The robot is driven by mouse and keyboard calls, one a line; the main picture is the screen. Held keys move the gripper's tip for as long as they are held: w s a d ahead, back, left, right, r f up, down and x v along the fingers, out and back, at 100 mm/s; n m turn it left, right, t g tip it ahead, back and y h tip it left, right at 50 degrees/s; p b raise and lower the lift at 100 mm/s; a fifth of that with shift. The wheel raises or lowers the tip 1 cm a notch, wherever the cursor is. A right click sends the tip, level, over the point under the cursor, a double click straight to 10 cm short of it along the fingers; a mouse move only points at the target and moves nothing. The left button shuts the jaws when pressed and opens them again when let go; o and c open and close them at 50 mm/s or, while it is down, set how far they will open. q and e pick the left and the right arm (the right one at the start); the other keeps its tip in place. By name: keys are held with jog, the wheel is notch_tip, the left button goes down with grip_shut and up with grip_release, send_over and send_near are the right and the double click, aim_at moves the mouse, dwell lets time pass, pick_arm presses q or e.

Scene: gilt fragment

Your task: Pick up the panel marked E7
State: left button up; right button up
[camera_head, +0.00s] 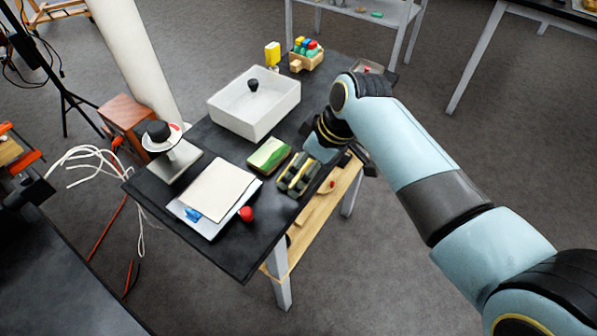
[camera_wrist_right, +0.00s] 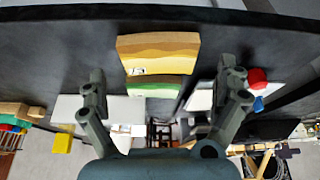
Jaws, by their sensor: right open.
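A panel with yellow and orange bands (camera_wrist_right: 160,50) lies on the dark table. It bears a small white tag whose mark I cannot read for sure. In the head view my right gripper (camera_head: 294,184) is over this panel and partly hides it. In the wrist view the open fingers of my right gripper (camera_wrist_right: 162,70) stand wide apart on either side, with nothing held between them. A green painted panel (camera_head: 268,155) lies beside it; it also shows in the wrist view (camera_wrist_right: 155,87). My left gripper is not in view.
The dark table (camera_head: 240,250) also holds a white open box (camera_head: 226,118), a white sheet on a board (camera_head: 218,188), a red ball (camera_head: 246,214), a blue item (camera_head: 193,214), a white stand (camera_head: 172,165) and a wooden block tray (camera_head: 306,60). The table's front corner is bare.

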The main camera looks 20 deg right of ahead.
aim_at(301, 173)
jog(key=shift+x, duration=1.5)
jog(key=shift+d, duration=0.1)
jog(key=c, duration=1.1)
jog(key=shift+r, duration=0.15)
